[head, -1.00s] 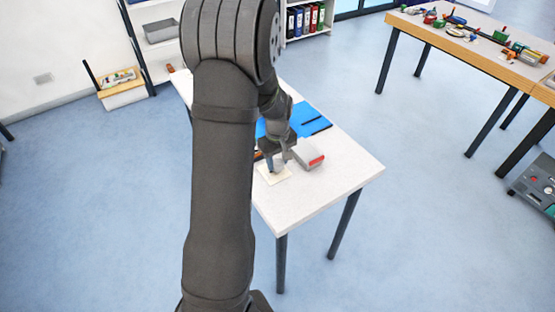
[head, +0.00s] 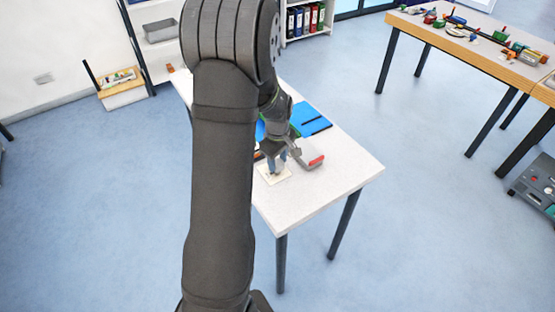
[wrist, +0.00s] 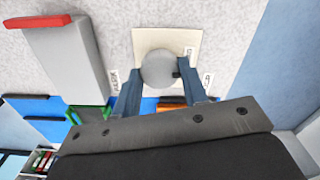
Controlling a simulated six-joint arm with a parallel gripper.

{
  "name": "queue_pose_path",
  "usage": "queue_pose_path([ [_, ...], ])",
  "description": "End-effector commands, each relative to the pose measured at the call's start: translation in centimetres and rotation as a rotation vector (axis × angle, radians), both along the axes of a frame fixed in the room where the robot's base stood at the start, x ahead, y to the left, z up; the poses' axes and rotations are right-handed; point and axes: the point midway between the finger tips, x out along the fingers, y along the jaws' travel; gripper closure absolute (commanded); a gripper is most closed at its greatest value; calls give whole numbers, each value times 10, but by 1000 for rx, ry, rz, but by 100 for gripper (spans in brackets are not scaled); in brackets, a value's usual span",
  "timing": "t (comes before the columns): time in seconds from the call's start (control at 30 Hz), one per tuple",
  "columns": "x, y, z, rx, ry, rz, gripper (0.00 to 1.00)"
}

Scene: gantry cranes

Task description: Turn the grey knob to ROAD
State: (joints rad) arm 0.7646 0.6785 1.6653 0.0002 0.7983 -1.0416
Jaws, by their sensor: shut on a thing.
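The grey knob (wrist: 158,69) is round and sits on a cream plate (wrist: 146,40) on the table. A small dark mark shows on its right side in the wrist view. Small white labels stand around it: one at the left (wrist: 115,82), one at the right (wrist: 208,80) and one near the upper right; their words are too small to read surely. My gripper (wrist: 160,82) is shut on the knob, one finger on each side. In the head view my gripper (head: 277,160) is low over the plate (head: 273,179), and the knob is hidden there.
A grey box with a red end (wrist: 65,50) lies close beside the plate; it also shows in the head view (head: 311,157). Blue sheets (head: 312,117) lie behind on the white table (head: 345,167). The table's front right part is clear.

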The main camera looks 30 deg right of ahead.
Motion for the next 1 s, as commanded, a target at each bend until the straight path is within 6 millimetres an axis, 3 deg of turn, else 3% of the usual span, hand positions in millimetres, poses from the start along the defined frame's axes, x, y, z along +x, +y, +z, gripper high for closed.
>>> queue_pose_path([
  [0.07, 0, 0, 1, -2, -1, 2, 83],
  [0.1, 0, 0, 1, -2, -1, 2, 55],
  [0.2, 0, 0, 1, -2, -1, 1, 39],
  [0.47, 0, 0, 1, -1, 0, 0, 39],
  [0.63, 1, -1, 13, -2, -3, 0, 39],
  [0.77, 1, -1, 38, -4, -4, 0, 39],
  [1.0, 1, -1, 98, -5, -5, 0, 39],
])
